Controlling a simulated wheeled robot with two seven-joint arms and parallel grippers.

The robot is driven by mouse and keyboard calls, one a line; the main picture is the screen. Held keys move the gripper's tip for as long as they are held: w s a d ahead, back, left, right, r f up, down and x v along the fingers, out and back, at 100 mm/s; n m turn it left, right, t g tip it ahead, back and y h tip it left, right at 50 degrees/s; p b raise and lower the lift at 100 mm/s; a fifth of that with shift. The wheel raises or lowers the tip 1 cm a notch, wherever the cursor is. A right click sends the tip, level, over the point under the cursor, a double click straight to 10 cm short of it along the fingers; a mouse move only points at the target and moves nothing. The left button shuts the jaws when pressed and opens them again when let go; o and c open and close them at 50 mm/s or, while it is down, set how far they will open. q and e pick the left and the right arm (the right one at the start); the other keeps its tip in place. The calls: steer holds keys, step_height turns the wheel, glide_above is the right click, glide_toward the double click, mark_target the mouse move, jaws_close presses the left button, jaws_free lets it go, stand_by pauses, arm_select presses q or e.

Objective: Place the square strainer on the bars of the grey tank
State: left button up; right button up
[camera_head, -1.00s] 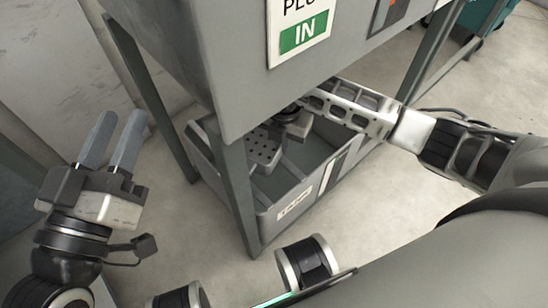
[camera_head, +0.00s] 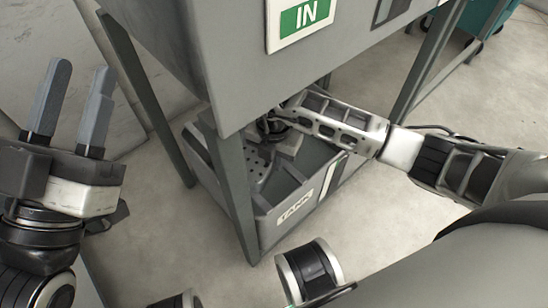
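The grey tank (camera_head: 262,226), with a "TANK" label on its front, stands on the floor under the machine. A grey perforated plate, the square strainer (camera_head: 254,166), shows partly inside the tank's outline, behind a machine leg and beside my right gripper. My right gripper (camera_head: 284,146) is over the tank, at the strainer's right side; its fingers are mostly hidden, so I cannot tell whether it grips the strainer. My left gripper (camera_head: 82,70) is open and empty, fingers up, at the left, well away from the tank.
The grey machine body (camera_head: 225,60) with a green "IN" sign (camera_head: 304,14) overhangs the tank. Its front leg (camera_head: 232,180) stands before the tank, and other legs flank it. A teal object (camera_head: 484,16) is at the upper right.

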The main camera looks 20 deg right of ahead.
steer(key=shift+o, duration=0.6)
steer(key=shift+r, duration=0.15)
